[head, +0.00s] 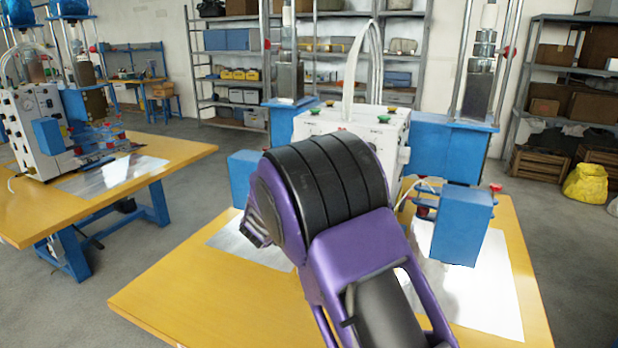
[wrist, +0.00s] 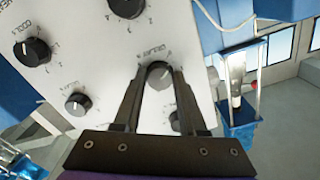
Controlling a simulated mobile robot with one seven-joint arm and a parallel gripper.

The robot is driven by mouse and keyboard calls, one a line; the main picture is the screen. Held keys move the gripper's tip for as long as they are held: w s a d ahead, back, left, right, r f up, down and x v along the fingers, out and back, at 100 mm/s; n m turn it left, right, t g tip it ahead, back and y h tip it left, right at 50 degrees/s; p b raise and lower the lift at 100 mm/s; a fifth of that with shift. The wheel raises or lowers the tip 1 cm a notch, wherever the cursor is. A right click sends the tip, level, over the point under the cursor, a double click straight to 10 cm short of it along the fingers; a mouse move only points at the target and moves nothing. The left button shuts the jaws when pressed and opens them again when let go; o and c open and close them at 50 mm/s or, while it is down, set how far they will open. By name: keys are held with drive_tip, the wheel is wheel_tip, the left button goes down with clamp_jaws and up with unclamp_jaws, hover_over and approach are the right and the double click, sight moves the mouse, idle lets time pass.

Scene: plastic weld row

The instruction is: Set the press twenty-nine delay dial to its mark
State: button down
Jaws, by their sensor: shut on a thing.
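The delay dial (wrist: 159,74) is a round dark knob on the white control panel (wrist: 85,42), with small marks around it and lettering beside it that seems to read "DELAY". My gripper (wrist: 160,80) is shut on this dial, one finger at each side. In the head view the press's white box (head: 330,125) stands on a yellow table (head: 190,300). My purple and black arm hides the panel's front, the dial and my gripper there.
Other black knobs (wrist: 31,51) sit close around the held one, including a smaller knob (wrist: 78,104). Blue press parts (head: 462,225) flank the white box. Another press table (head: 170,160) stands at left, with open floor between.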

drive_tip(key=shift+n, duration=1.5)
drive_tip(key=shift+c, duration=2.4)
unclamp_jaws()
drive_tip(key=v, duration=1.7)
drive_tip(key=shift+s+b, duration=0.2)
drive_tip(key=shift+b, duration=0.2)
drive_tip(key=shift+r, duration=0.1)
